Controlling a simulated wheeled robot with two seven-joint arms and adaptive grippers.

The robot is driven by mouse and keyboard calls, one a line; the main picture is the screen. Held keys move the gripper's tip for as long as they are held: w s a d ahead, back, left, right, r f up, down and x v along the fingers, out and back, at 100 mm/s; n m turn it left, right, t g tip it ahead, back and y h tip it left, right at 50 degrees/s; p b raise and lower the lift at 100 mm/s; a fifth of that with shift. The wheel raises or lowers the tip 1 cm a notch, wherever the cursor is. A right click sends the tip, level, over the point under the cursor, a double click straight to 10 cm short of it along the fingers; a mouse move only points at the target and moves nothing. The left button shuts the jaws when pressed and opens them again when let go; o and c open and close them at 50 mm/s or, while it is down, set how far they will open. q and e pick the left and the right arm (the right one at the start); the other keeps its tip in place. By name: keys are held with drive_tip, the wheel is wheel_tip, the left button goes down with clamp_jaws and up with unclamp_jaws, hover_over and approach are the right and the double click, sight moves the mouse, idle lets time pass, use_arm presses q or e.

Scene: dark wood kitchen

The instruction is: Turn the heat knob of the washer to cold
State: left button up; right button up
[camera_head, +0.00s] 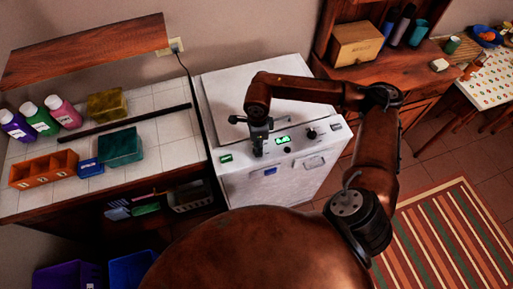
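The white washer (300,178) stands in the middle, its control panel along the front top edge. The panel has a green-lit display (283,140), a dark round knob (311,133) to the display's right and a smaller dark knob (287,150) below it. I cannot read which knob is the heat knob or where it points. My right gripper (258,152) hangs over the panel left of the display, its fingers pointing down and hiding that part. I cannot tell if it touches the panel or how far its fingers are apart. My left gripper is out of view.
A tiled counter at left holds several bottles (42,119), an orange divided box (44,170) and a teal box (121,146). A wooden shelf (85,52) hangs above. A wooden cabinet (440,73) stands right of the washer. A striped rug (450,235) covers the floor at right.

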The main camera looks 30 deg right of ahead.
drive_tip(key=shift+w+n+b, duration=0.1)
drive_tip(key=shift+n+b, duration=0.5)
drive_tip(key=shift+n, duration=0.4)
drive_tip(key=o, duration=1.2)
drive_tip(key=shift+c, duration=0.2)
wheel_tip(320, 180, up, 12)
